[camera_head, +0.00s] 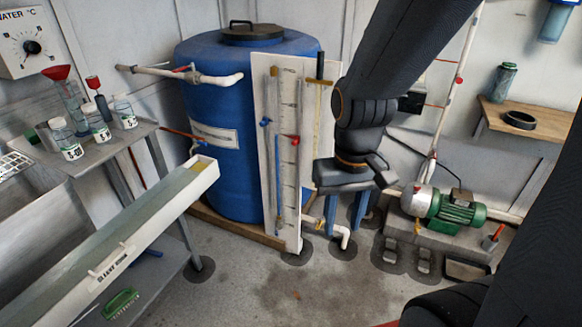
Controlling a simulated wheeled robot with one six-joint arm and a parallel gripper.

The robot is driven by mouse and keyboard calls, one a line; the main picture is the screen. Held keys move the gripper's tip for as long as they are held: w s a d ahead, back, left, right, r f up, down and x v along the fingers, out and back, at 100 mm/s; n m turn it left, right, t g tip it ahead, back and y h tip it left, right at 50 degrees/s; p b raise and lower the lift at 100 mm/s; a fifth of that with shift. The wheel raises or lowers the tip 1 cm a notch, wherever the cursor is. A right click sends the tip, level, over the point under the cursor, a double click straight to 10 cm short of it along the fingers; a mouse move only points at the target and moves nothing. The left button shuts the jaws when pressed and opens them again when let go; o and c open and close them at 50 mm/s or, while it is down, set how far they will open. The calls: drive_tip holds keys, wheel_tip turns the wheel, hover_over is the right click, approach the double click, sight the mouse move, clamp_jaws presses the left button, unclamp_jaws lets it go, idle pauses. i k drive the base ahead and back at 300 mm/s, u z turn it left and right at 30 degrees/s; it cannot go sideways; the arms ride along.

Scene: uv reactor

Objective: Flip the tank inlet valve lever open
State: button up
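The large blue tank (215,120) stands against the back wall with a black lid on top. A white inlet pipe (215,79) runs from the wall at the left to the tank's upper side. A small red lever (183,68) sits on this pipe, lying roughly along it; its exact angle is too small to tell. My gripper (345,222) points down in front of the wall, right of the tank and the white panel. Its two blue fingers are apart with nothing visible between them. It is well to the right of the lever and apart from it.
A white panel (288,190) with tubes and small blue and red handles stands before the tank. A shelf with bottles (97,122) and a long white trough (140,235) are at left. A green pump (457,211) sits on the right. The middle floor is clear.

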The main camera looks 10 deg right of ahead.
sight(184, 67)
drive_tip(key=k, duration=1.1)
drive_tip(key=u, duration=0.95)
drive_tip(key=i, duration=1.5)
drive_tip(key=z, duration=0.65)
